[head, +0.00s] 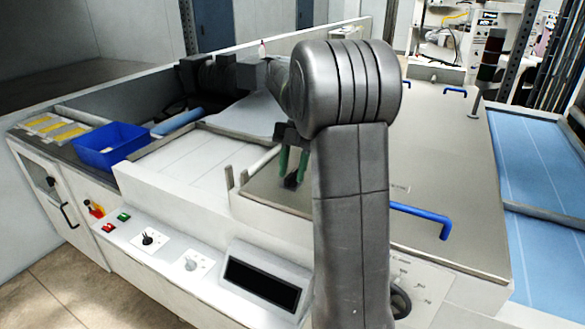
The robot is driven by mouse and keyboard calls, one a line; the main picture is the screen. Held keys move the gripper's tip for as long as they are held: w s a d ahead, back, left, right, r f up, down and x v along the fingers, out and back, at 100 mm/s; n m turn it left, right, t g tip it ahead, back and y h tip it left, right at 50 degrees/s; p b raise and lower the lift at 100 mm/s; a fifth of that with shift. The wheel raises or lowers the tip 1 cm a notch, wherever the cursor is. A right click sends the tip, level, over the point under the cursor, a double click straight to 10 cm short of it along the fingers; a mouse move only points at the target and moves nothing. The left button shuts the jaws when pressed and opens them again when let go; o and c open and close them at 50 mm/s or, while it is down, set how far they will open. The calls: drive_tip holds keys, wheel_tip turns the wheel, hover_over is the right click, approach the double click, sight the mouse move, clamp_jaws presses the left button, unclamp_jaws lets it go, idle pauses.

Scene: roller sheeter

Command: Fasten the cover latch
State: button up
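The cover (450,150) is a large grey metal sheet on the machine, with blue handles (422,216) at its edges. It lies flat and looks closed. My gripper (293,168) points down at the cover's left part, its two green fingers apart with a gap between them. A small dark piece (291,181), perhaps the cover latch, sits on the grey surface just under and between the fingertips. I cannot tell whether the fingers touch it or how the latch is set. My arm hides the middle of the cover.
A blue bin (108,146) stands on the left end of the machine. The front panel has knobs, coloured buttons and a dark display (262,284). A light bar with short upright posts (242,174) is left of my gripper. A blue belt (545,170) lies at the right.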

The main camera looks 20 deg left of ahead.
drive_tip(key=v, duration=0.7)
drive_tip(key=shift+r, duration=0.2)
drive_tip(key=shift+w, duration=0.15)
idle(0.5)
drive_tip(key=x, duration=0.7)
drive_tip(key=shift+s+f, duration=0.2)
drive_tip(key=shift+m, duration=0.3)
